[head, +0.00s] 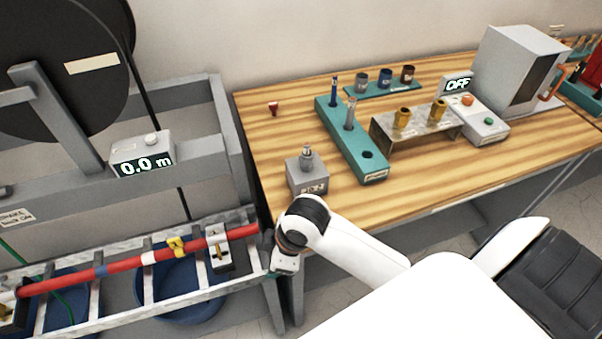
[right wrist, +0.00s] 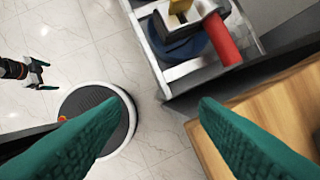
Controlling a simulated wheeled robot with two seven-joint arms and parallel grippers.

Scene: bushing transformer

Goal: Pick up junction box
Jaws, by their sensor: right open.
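A grey box with a small post on top and a label on its front, which looks like the junction box (head: 307,175), stands upright near the left front edge of the wooden table. My right arm reaches in from the lower right of the head view, with its wrist just in front of the box, beyond the table edge. In the right wrist view my right gripper (right wrist: 160,102) is open and empty, with floor between its green fingers. The box is not in that view. My left gripper (right wrist: 46,75) shows small at the left there, its fingers apart and empty.
The wooden table (head: 275,125) also holds a teal rack (head: 340,135), a metal stand (head: 385,128) and a control box with an OFF display (head: 457,84). A ladder-like rail carrying a red cable (head: 110,270) lies left of the table. A small red piece (head: 273,107) sits behind the box.

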